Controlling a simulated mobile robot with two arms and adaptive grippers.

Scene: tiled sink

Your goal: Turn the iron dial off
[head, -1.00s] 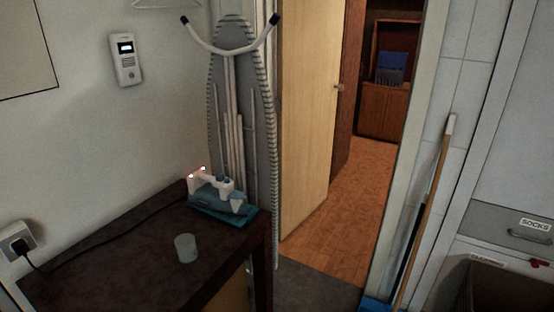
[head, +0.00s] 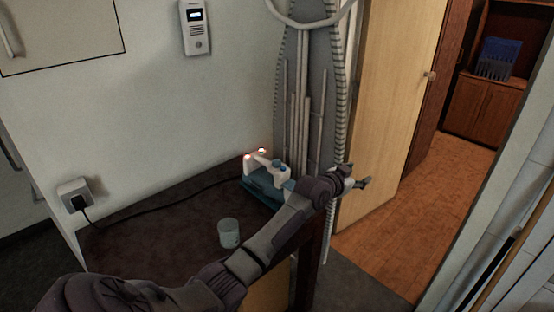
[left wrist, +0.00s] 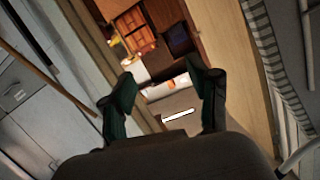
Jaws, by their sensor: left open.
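The iron (head: 266,178), white and teal with red lights glowing at its top, stands on a dark table (head: 180,215). Its dial is too small to make out for certain; a small blue part (head: 277,163) shows near its top. My left arm reaches in from the lower left across the table's front. My left gripper (head: 366,183) is to the right of the iron, past the table edge and apart from it. In the left wrist view the left gripper (left wrist: 163,95) is open and empty, facing the doorway, and the iron is not seen there.
A translucent cup (head: 229,233) stands on the table near my left forearm. A black cord runs from the iron to a wall socket (head: 76,194). An ironing board (head: 310,85) stands upright behind the iron. An open wooden door (head: 390,100) is at the right.

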